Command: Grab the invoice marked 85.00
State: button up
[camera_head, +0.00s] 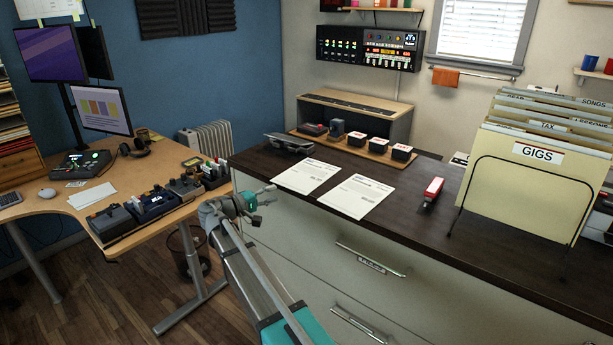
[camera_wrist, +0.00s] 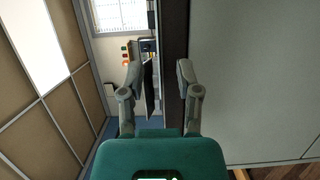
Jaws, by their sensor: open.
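Two white printed sheets lie flat on the dark countertop (camera_head: 238,157) in the head view. One sheet (camera_head: 307,176) is farther left and back; the other sheet (camera_head: 356,196) is nearer and to the right. Their print is too small to read, so I cannot tell which is marked 85.00. My gripper (camera_head: 268,194) is in front of the cabinet's left end, beside the counter edge and apart from both sheets. In the wrist view my gripper (camera_wrist: 159,78) is open with nothing held between its fingers. Neither sheet can be made out there.
A wire rack of folders (camera_head: 530,185) labelled GIGS stands at the counter's right. A wooden tray (camera_head: 350,146) with small dark items sits behind the sheets. A dark device (camera_head: 289,142) lies at the back left. A desk (camera_head: 75,200) stands left.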

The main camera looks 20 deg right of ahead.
aim_at(284, 188)
jog(key=shift+d, duration=0.1)
jog(key=shift+w+x, duration=0.15)
jog(key=shift+x, duration=1.1)
jog(key=shift+w+x, duration=0.15)
jog(key=shift+x, duration=1.15)
jog(key=shift+r, duration=0.15)
grip_shut()
